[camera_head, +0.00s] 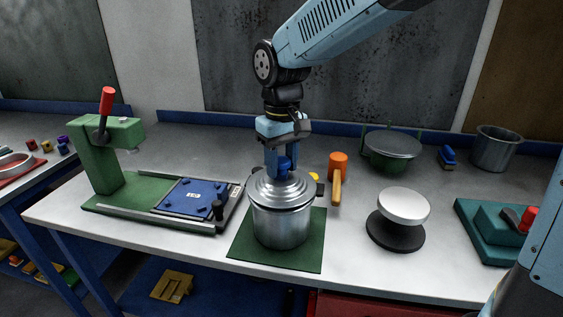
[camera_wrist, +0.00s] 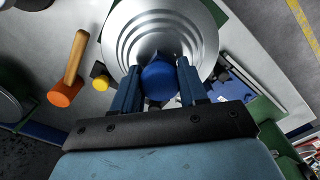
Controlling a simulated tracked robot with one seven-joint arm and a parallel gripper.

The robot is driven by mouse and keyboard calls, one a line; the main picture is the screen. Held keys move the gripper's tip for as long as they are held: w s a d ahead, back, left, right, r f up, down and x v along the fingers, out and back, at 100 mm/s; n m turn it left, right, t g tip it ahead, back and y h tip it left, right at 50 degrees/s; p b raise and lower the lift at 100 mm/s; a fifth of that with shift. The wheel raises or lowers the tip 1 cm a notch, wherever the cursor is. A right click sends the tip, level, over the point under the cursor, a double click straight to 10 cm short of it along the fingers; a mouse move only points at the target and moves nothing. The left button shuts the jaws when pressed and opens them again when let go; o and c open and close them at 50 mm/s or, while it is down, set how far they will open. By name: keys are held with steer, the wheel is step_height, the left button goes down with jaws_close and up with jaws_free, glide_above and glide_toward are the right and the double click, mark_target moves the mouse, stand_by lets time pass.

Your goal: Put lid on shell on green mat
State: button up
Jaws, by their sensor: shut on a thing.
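A silver metal shell (camera_head: 281,226) stands upright on the green mat (camera_head: 311,250) near the front of the bench. The round stepped silver lid (camera_head: 262,187) sits over the shell's mouth and looks about level; whether it is fully seated I cannot tell. My gripper (camera_head: 284,172) is above the lid, shut on its blue knob. In the wrist view my gripper (camera_wrist: 160,85) has a finger on each side of the blue knob (camera_wrist: 159,84), with the lid (camera_wrist: 150,22) beyond it. The lid hides the shell's inside.
A green press (camera_head: 98,160) with a blue plate (camera_head: 192,199) stands left. An orange-headed mallet (camera_head: 338,163) lies close right of the shell. A white-topped round stand (camera_head: 403,206), a green-framed pot (camera_head: 392,145), an open metal pot (camera_head: 495,148) and a teal block (camera_head: 490,230) are farther right.

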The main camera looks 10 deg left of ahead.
steer(key=shift+f, duration=0.5)
stand_by(0.3)
steer(key=o, duration=1.2)
step_height(320, 180, up, 14)
steer(key=shift+f, duration=0.15)
